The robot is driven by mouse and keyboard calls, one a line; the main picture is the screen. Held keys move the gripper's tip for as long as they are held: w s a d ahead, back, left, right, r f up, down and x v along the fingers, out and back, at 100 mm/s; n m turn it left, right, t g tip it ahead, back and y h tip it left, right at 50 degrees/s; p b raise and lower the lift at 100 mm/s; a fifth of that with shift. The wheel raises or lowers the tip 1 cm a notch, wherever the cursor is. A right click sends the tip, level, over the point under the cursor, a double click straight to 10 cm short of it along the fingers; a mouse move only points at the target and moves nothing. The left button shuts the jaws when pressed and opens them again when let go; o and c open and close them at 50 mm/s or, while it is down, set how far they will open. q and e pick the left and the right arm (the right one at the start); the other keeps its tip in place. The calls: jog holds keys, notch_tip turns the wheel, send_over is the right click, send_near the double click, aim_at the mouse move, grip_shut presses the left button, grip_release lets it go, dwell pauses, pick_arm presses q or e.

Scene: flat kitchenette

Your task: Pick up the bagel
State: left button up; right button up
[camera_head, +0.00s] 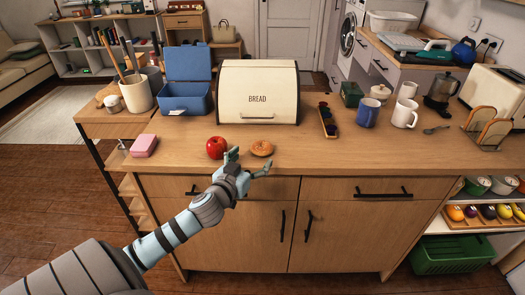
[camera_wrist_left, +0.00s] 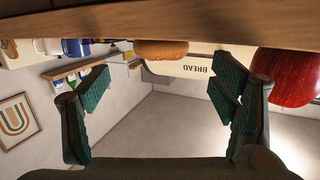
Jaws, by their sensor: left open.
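The bagel (camera_head: 261,148) is a golden-brown ring lying on the wooden counter, in front of the bread box and right of a red apple (camera_head: 216,147). My left gripper (camera_head: 250,163) is open and empty at the counter's front edge, just in front of the bagel. In the left wrist view, which is upside down, the bagel (camera_wrist_left: 161,49) shows between and beyond the two open fingers (camera_wrist_left: 158,105). The apple (camera_wrist_left: 285,76) is beside one finger there. My right gripper is not in view.
The cream bread box (camera_head: 258,92) stands behind the bagel. A blue lunch box (camera_head: 187,98) and utensil crock (camera_head: 138,94) are at left, near a pink sponge (camera_head: 144,145). Mugs (camera_head: 367,112) and a toaster (camera_head: 494,92) are at right. The counter right of the bagel is clear.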

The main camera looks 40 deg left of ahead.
aim_at(258, 150)
pick_arm(q)
jog(key=x, duration=0.6)
jog(key=shift+w+a+r, duration=0.1)
jog(key=shift+r, duration=0.05)
jog(key=shift+w, duration=0.4)
jog(key=shift+s, duration=0.1)
jog(key=c, duration=0.7)
